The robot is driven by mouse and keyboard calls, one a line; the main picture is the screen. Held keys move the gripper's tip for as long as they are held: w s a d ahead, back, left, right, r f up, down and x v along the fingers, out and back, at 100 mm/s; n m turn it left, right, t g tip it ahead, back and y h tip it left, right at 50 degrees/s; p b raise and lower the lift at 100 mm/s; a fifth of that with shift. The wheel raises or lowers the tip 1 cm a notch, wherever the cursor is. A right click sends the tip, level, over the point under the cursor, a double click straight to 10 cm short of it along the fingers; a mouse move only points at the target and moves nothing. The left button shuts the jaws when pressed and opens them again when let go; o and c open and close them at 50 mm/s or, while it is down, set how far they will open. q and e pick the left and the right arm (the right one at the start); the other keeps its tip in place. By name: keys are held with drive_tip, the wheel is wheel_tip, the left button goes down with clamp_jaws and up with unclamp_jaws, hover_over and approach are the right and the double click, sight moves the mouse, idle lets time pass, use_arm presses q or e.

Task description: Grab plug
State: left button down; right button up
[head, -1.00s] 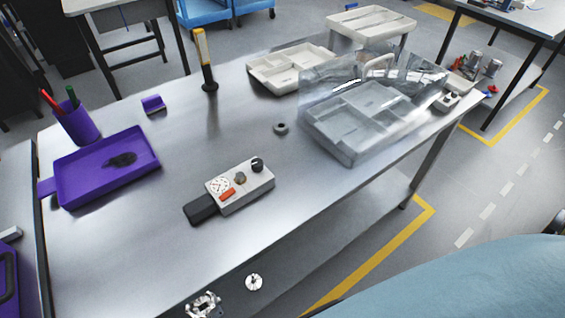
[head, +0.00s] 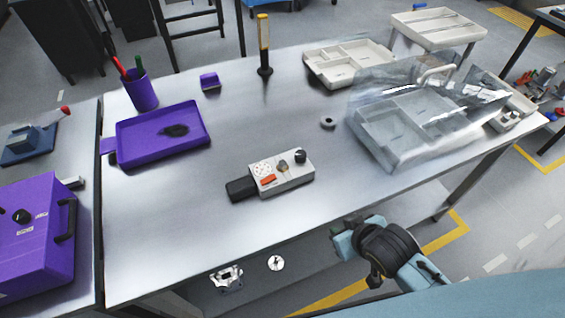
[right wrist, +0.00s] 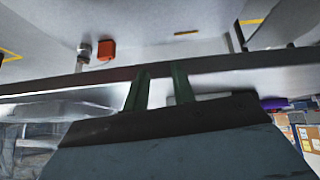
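No part is marked as the plug, and I cannot tell for sure which one it is. A small grey round part with a dark centre (head: 328,121) lies on the metal table, left of the clear-covered tray. A white disc with a dark middle (head: 276,263) is low by the front edge, beside a silver machined part (head: 227,278). My right gripper (head: 345,238) is off the table's front edge, right of these and apart from them. In the right wrist view its two green fingers (right wrist: 160,76) stand apart with nothing between them. My left gripper is out of view.
A grey control box (head: 296,176) with a black end block sits mid-table. A purple tray (head: 150,148), a purple pen cup (head: 142,92) and a yellow-topped post (head: 264,45) stand behind. A clear-covered grey tray (head: 385,150) is at right. The table's front left is bare.

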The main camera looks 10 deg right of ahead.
drive_tip(key=w+a+r+n+t+y, duration=0.1)
drive_tip(key=w+a+r+t+y, duration=0.15)
drive_tip(key=r, duration=0.45)
drive_tip(key=n+t+y, duration=0.1)
drive_tip(key=n+y, duration=0.2)
drive_tip(key=y, duration=0.1)
approach(283, 163)
drive_tip(key=x, duration=0.7)
drive_tip(key=shift+w+a+f, duration=0.2)
drive_tip(key=shift+w+f, duration=0.05)
drive_tip(key=shift+c, duration=0.3)
clamp_jaws()
